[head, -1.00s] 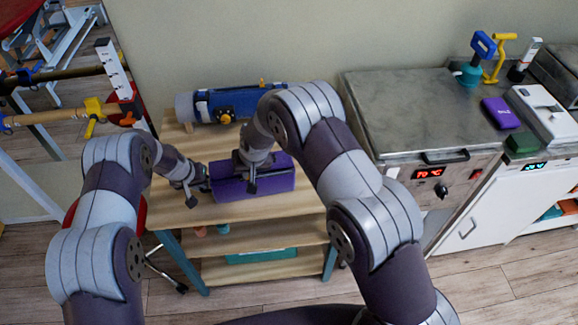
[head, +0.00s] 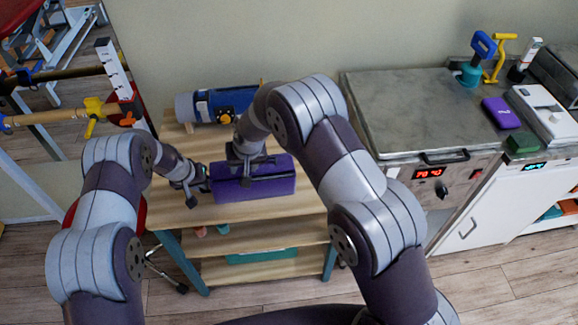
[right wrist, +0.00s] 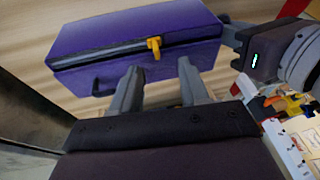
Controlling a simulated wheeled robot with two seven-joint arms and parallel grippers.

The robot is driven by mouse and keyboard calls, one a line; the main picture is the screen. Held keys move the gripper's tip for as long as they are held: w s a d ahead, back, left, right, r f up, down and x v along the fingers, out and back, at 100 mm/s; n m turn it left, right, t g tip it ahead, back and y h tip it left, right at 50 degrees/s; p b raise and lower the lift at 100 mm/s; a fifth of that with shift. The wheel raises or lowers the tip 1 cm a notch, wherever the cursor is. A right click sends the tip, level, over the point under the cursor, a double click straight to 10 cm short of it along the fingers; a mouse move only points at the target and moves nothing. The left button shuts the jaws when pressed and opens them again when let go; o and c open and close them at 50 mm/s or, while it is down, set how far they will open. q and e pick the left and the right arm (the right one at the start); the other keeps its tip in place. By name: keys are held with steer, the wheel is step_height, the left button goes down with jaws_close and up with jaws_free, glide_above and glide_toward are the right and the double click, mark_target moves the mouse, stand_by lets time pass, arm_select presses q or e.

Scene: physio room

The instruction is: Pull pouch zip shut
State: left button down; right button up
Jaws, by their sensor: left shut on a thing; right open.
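The purple pouch (head: 262,183) lies on the wooden shelf top. Its zip line runs along its length, and a yellow zip pull (right wrist: 154,47) stands on it right of the middle in the right wrist view. My left gripper (head: 199,190) is shut on the pouch's left end; in the right wrist view it shows at the pouch's right end. My right gripper (head: 247,172) is open over the pouch. Its two fingers (right wrist: 160,85) point toward the pouch on either side of the pull, with nothing visible between them. In the head view my right gripper hides part of the pouch.
A blue and grey roll (head: 222,104) lies at the back of the wooden shelf unit (head: 190,150). A metal-topped heater unit (head: 400,110) stands close on the right. Bare shelf top lies in front of the pouch.

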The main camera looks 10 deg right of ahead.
arm_select(q)
steer(key=c, duration=1.2)
jaws_free()
arm_select(e)
step_height(320, 180, up, 5)
steer(key=shift+r, duration=0.1)
arm_select(q)
steer(key=shift+r, duration=0.15)
steer(key=shift+r+p, duration=2.85)
steer(key=shift+r, duration=1.55)
arm_select(e)
step_height(320, 180, up, 6)
steer(key=shift+f, duration=0.25)
